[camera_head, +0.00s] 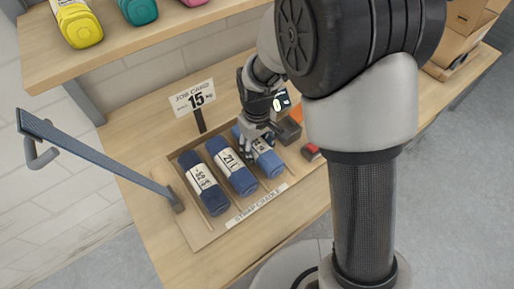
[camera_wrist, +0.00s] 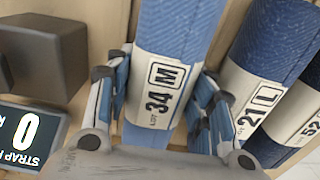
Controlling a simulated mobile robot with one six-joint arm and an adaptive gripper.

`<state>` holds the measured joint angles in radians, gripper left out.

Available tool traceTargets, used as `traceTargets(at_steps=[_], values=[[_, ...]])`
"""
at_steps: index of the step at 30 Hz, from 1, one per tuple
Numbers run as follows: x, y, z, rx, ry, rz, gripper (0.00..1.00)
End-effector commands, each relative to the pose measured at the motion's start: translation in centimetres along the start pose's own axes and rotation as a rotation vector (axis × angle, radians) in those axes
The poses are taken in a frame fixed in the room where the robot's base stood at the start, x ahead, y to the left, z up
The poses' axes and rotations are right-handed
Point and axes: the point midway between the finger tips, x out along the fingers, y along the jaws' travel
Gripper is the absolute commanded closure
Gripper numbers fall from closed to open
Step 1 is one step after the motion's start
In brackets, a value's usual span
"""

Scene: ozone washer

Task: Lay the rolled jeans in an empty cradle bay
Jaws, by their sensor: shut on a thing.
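The rolled blue jeans marked 34 M (camera_head: 268,160) lie at the right end of the wooden cradle (camera_head: 203,235). In the wrist view the same roll (camera_wrist: 180,35) runs between my two fingers, its white band at the fingers. My gripper (camera_head: 261,138) is shut around this roll from above. The roll is lined up with the right bay; I cannot tell if it rests fully on the bay floor. A middle roll marked 21 L (camera_head: 232,170) and a darker left roll (camera_head: 203,183) lie in the other bays. No empty bay shows.
A dark block (camera_wrist: 45,55) and a display reading 0 (camera_wrist: 28,137) stand beside the held roll. A job card sign (camera_head: 194,97) stands behind the cradle. A blue-grey lever (camera_head: 95,158) extends at the left. Colored rolls sit on a shelf (camera_head: 140,50) above.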

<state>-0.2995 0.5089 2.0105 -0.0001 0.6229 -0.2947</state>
Motion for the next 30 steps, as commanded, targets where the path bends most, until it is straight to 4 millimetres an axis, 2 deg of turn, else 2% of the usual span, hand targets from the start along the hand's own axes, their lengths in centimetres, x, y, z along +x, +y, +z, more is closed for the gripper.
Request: traceTargets(at_steps=[9,10,18,27,30], values=[[0.19,0.02,-0.06,0.0,0.002,0.001,0.86],[0.13,0.01,-0.03,0.0,0.001,0.0,0.49],[0.08,0.01,-0.03,0.0,0.001,0.0,0.31],[0.04,0.01,-0.03,0.0,0.001,0.0,0.31],[-0.54,0.02,-0.06,0.0,0.002,0.001,0.31]])
